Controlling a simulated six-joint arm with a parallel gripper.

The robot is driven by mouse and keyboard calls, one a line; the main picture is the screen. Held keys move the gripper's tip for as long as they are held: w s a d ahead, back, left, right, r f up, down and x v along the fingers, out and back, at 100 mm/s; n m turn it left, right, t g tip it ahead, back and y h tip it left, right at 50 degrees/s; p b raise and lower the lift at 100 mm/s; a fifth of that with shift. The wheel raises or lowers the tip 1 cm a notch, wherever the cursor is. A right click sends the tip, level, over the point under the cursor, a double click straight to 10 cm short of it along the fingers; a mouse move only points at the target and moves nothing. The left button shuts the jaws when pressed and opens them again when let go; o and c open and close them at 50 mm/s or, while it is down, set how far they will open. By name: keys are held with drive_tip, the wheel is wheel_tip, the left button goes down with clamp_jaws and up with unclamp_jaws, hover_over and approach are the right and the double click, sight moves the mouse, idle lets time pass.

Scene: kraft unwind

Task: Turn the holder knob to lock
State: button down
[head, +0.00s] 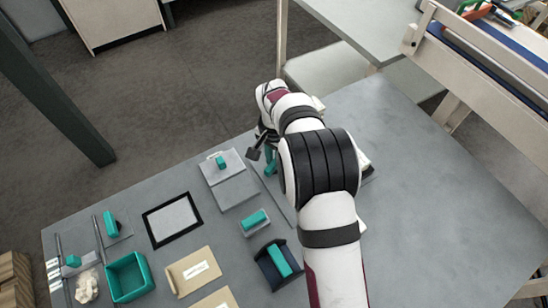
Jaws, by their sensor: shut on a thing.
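My gripper (262,148) is at the far edge of the grey table, mostly hidden behind my own wrist. It is shut on a small teal part (270,165), which looks like the holder knob. The fingertips and the knob's turn angle are too small and too covered to make out.
On the grey table (430,220) left of my arm are a grey plate with a teal block (221,161), a teal-topped pad (254,220), a dark cradle with a teal bar (280,262), a black-framed sheet (172,219) and a teal bin (129,277). The table's right side is clear.

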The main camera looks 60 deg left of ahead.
drive_tip(key=n, duration=1.2)
drive_tip(key=shift+n, duration=0.3)
idle(0.5)
drive_tip(key=c, duration=0.8)
unclamp_jaws()
drive_tip(key=shift+o, duration=0.2)
wheel_tip(320, 180, up, 16)
drive_tip(key=shift+f, duration=0.1)
